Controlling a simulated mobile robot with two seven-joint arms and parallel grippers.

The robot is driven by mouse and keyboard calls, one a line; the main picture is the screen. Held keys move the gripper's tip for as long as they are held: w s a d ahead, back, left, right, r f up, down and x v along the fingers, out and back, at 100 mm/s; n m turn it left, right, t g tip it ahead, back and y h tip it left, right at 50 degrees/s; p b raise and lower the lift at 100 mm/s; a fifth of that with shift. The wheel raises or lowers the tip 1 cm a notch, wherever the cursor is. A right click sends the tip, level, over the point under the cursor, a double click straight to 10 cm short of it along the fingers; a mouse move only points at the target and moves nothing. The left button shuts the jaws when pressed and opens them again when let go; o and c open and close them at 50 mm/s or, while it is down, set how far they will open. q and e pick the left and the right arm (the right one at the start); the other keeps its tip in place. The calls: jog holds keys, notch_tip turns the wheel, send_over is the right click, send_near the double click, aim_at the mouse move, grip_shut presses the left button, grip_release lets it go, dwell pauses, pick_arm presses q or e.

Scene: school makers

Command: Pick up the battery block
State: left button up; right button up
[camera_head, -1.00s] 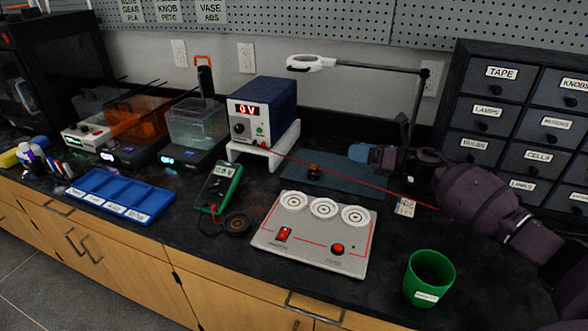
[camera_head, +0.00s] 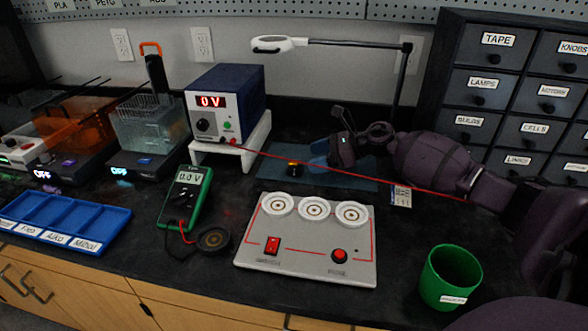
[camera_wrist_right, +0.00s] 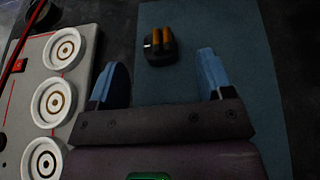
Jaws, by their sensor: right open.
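The battery block (camera_head: 295,167) is a small black block with orange-yellow cells on top. It sits on the dark blue-green mat (camera_head: 262,170) at the middle back of the bench. In the right wrist view the battery block (camera_wrist_right: 160,46) lies beyond the fingertips, between their lines. My right gripper (camera_head: 317,155) comes in from the right, just right of the block and apart from it. Its two blue fingers also show in the right wrist view (camera_wrist_right: 162,72), spread wide with nothing between them. My left gripper is not in view.
A grey panel (camera_head: 308,238) with three white round sockets lies in front of the mat. A red wire (camera_head: 385,186) crosses the mat's front. A power supply (camera_head: 226,103) reading 0 V stands left, a multimeter (camera_head: 187,195) before it. A green cup (camera_head: 450,277) stands front right.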

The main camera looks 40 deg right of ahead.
aim_at(298, 163)
jog(key=x, duration=0.4)
jog(key=shift+s+f+b, duration=0.15)
jog(key=shift+s+b, duration=0.05)
jog(key=shift+b, duration=0.1)
jog(key=shift+w+a+f, duration=0.1)
jog(key=shift+w+a, duration=0.3)
jog(key=shift+c, duration=0.2)
jog(key=c, duration=1)
